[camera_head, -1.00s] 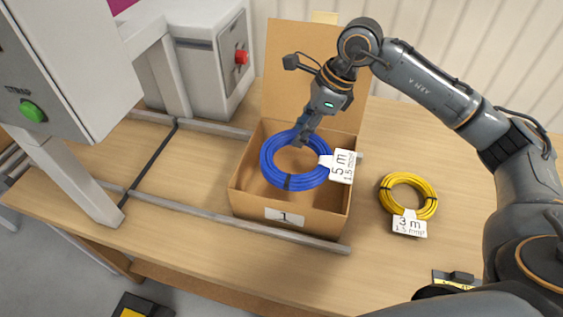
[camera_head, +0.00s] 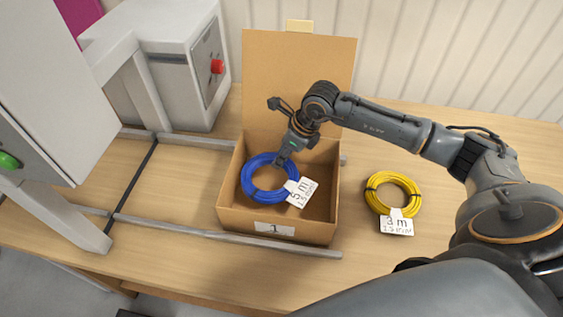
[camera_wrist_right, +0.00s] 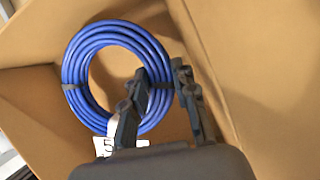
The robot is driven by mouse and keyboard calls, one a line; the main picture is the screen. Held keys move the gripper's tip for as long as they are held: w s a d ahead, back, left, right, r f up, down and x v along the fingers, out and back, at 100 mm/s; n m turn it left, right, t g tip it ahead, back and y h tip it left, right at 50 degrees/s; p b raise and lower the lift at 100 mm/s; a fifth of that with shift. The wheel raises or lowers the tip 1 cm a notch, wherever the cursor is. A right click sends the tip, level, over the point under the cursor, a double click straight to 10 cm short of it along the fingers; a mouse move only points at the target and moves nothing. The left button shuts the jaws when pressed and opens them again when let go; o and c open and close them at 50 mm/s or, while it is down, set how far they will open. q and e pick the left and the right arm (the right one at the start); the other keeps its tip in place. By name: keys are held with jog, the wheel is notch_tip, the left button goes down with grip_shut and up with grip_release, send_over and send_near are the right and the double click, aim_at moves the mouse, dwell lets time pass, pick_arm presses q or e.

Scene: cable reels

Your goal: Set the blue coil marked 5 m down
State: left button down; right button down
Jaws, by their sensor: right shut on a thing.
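The blue coil (camera_head: 250,186) with the white 5 m tag (camera_head: 301,192) is inside the open cardboard box (camera_head: 320,231) marked 1, on its left side. My right gripper (camera_head: 281,161) reaches down into the box and is shut on the coil's back right part. In the right wrist view the blue coil (camera_wrist_right: 72,68) lies between the fingers (camera_wrist_right: 160,92), with its tag partly hidden behind them. I cannot tell whether the coil touches the box floor. My left gripper is not in view.
A yellow coil (camera_head: 414,192) tagged 3 m lies on the table right of the box. A metal rail (camera_head: 200,232) runs along the box's front. A strapping machine (camera_head: 60,90) with a green button stands at left, and a grey unit (camera_head: 165,70) with a red knob behind. The box's back flap (camera_head: 300,75) stands up.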

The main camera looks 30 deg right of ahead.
jog(key=shift+f+p, duration=0.45)
jog(key=shift+f, duration=1.7)
jog(key=c, duration=1.3)
grip_release()
jog(key=shift+s, duration=0.1)
jog(key=shift+c, duration=0.2)
jog(key=shift+r, duration=0.1)
jog(key=shift+d+r, duration=0.15)
jog(key=shift+r, duration=0.15)
jog(key=b+v, duration=0.3)
jog(key=v, duration=0.8)
jog(key=shift+s, duration=0.15)
jog(key=shift+r, duration=0.1)
